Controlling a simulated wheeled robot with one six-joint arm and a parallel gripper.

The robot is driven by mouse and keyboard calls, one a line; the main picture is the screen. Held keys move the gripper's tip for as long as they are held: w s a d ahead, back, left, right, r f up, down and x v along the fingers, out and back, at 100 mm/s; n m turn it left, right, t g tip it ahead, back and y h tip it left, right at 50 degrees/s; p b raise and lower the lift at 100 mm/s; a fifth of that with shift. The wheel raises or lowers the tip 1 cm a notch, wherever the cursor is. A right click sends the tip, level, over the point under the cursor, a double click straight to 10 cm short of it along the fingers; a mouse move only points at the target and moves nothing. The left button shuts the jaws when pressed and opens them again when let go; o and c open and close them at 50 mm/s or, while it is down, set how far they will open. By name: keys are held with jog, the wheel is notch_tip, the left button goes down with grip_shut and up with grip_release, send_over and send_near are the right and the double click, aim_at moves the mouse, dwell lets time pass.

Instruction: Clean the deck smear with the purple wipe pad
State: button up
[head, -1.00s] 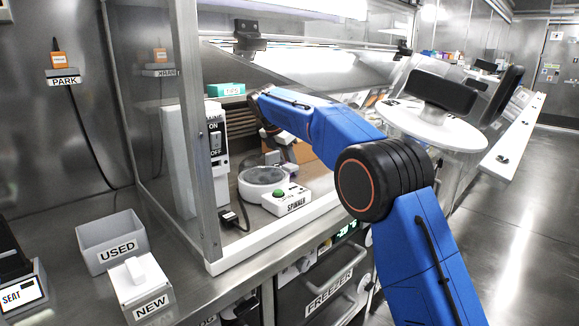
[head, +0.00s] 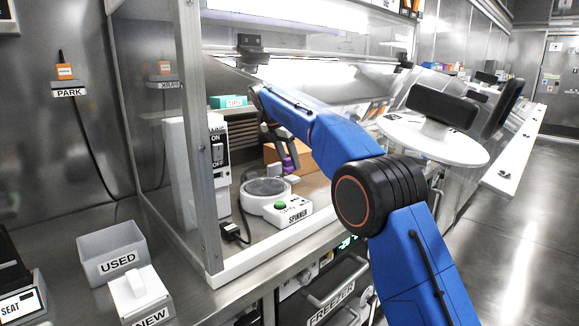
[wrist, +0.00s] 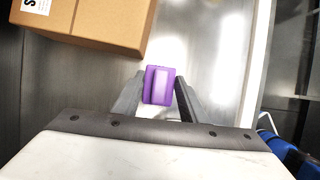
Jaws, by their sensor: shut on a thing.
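My gripper (wrist: 160,82) is shut on the purple wipe pad (wrist: 158,88), with one finger on each side of it. In the head view the pad (head: 290,161) shows as a small purple patch below my gripper, inside the glass-fronted hood. It is beyond the spinner and in front of a cardboard box. I cannot tell whether the pad touches the deck (wrist: 205,75). The deck has bright blotchy reflections in the wrist view, and I cannot make out the smear for certain.
The cardboard box (wrist: 95,22) lies close to the left of the pad. The spinner (head: 266,194) stands nearer the hood's front. A teal tips box (head: 228,101) is at the back. The USED bin (head: 113,252) and NEW box (head: 140,295) sit outside, at lower left.

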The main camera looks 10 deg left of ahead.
jog(key=shift+r, duration=0.1)
jog(key=shift+r, duration=1.45)
